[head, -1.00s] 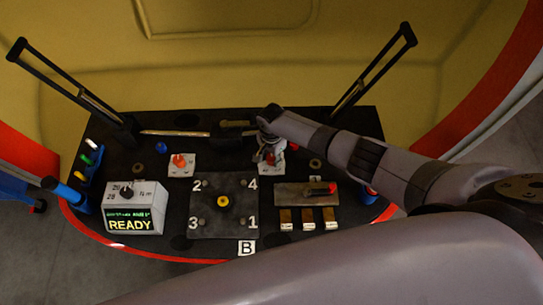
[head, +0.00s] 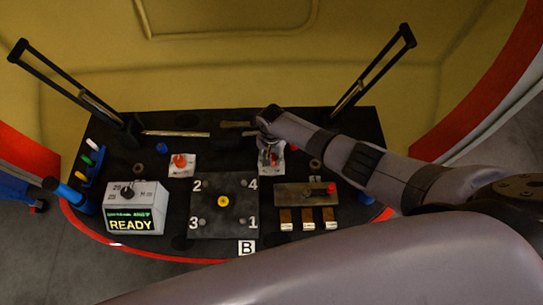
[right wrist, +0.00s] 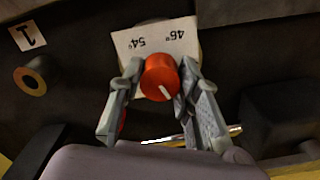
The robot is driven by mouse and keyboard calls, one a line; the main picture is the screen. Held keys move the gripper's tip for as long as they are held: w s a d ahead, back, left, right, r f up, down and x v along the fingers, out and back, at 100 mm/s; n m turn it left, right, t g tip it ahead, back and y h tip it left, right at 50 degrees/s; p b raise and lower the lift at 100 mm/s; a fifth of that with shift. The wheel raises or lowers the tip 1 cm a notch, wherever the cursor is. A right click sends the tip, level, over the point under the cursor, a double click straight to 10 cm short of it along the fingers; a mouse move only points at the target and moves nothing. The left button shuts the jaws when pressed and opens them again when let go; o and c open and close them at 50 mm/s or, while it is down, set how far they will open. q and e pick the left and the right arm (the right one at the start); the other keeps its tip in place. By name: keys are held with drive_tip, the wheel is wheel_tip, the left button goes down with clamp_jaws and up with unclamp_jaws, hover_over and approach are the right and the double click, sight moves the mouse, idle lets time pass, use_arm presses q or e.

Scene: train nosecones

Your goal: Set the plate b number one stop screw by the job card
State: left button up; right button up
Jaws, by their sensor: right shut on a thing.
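A dark square plate (head: 237,185) lies mid-table in the head view, with corners numbered 1 to 4, a yellow centre and a letter B tag (head: 246,247) below it. My right gripper (head: 269,153) is above the plate's upper right, at a white label card. In the right wrist view my right gripper (right wrist: 158,85) is shut on an orange-red knob (right wrist: 160,76) with a white pointer line. Its card (right wrist: 182,38) reads 46° and 54°, upside down. My left gripper is out of view.
A grey box (head: 134,208) with a dial and a READY display stands left of the plate. Another orange knob (head: 180,161) on a card is upper left. A metal block with a red part (head: 331,188) and several small brown blocks (head: 307,215) are to the right.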

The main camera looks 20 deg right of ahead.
drive_tip(key=n, duration=0.6)
drive_tip(key=shift+n, duration=0.3)
drive_tip(key=n, duration=1.1)
drive_tip(key=shift+n, duration=0.4)
drive_tip(key=n, duration=0.6)
drive_tip(key=shift+b, duration=0.4)
drive_tip(key=o, duration=1.1)
drive_tip(key=shift+o, duration=0.2)
drive_tip(key=shift+r, duration=0.1)
